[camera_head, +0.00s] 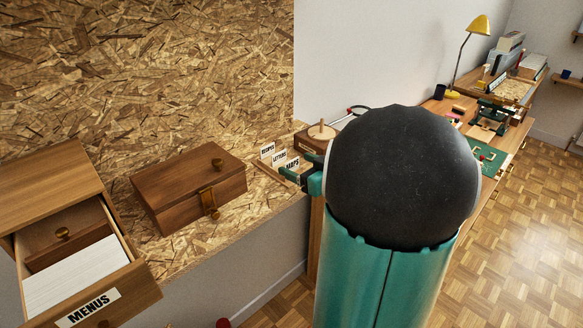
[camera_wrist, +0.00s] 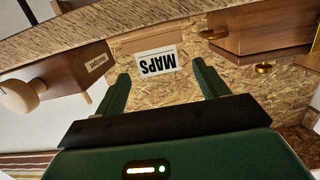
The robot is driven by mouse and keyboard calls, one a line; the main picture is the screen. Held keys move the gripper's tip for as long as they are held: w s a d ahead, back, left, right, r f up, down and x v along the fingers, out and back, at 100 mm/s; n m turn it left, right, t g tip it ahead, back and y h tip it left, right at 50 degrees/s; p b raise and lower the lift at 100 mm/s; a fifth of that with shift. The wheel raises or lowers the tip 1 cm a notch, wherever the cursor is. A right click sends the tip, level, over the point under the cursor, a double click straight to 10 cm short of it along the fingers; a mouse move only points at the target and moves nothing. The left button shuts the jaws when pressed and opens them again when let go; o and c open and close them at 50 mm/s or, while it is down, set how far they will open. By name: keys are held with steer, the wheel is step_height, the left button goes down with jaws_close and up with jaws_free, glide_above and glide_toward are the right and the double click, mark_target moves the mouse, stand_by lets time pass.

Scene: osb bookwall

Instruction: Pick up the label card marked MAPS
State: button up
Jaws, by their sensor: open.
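The white MAPS card (camera_head: 292,165) stands on the OSB shelf, in front of the LETTERS card (camera_head: 279,158) and the RECIPES card (camera_head: 267,150). In the wrist view the MAPS card (camera_wrist: 156,62) appears upside down, between and beyond the fingertips. My gripper (camera_wrist: 161,76) is open and empty, its two green fingers apart on either side of the card in that view. In the head view my gripper (camera_head: 299,178) is close by the MAPS card. My dark round arm joint hides part of the scene to its right.
A closed wooden box (camera_head: 180,190) with a brass clasp stands left of the cards. An open drawer labelled MENUS (camera_head: 92,306) juts out at lower left. A wooden piece with a round knob (camera_head: 321,132) is behind the gripper. A desk with a yellow lamp (camera_head: 478,25) stands right.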

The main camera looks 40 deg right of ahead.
steer(key=shift+w+f, duration=0.1)
steer(key=shift+w, duration=0.8)
steer(key=c, duration=1)
steer(key=shift+c, duration=0.2)
